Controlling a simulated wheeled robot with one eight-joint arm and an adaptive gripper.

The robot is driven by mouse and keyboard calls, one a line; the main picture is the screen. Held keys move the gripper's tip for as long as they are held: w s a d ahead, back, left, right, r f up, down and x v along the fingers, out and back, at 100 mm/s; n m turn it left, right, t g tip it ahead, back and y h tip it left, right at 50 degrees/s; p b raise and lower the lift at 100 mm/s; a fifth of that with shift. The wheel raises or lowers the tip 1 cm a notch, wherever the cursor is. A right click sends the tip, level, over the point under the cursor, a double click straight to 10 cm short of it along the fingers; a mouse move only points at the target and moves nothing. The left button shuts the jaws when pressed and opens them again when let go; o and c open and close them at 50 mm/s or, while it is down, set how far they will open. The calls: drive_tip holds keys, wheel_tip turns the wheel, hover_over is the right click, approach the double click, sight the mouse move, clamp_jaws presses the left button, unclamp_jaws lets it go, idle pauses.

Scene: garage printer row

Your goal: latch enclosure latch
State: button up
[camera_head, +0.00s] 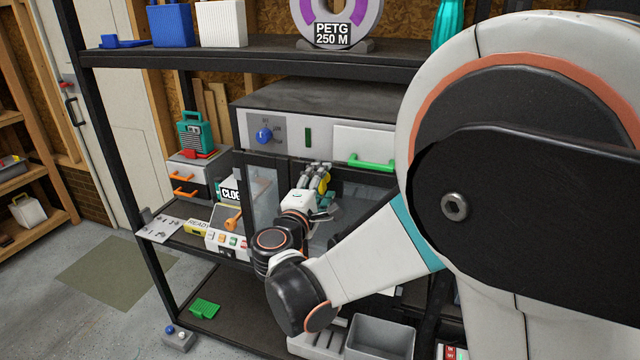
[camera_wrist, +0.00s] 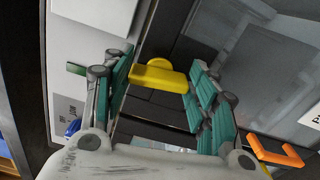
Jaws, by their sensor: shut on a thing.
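The enclosure (camera_head: 262,190) is a dark-framed box with glass at its front, under a light control panel. Its yellow latch (camera_wrist: 160,78) sits on the dark frame, with a rounded base and a flat lever. In the head view my gripper (camera_head: 318,178) is at the enclosure front, its fingers partly covering the latch. In the wrist view my gripper (camera_wrist: 161,76) has its teal-padded fingers on either side of the latch, shut on it. The exact contact at the pads is hard to see.
Above the enclosure are a blue knob (camera_head: 263,135) and a drawer with a green handle (camera_head: 371,162). An orange handle (camera_wrist: 275,152) stands out at lower right in the wrist view. A shelf (camera_head: 250,57) runs overhead. A grey bin (camera_head: 380,338) stands below.

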drive_tip(key=shift+f+m, duration=0.1)
drive_tip(key=shift+m, duration=0.7)
drive_tip(key=o, duration=1.1)
drive_tip(key=shift+c, duration=0.2)
drive_tip(key=v, duration=0.7)
drive_tip(key=shift+s, duration=0.2)
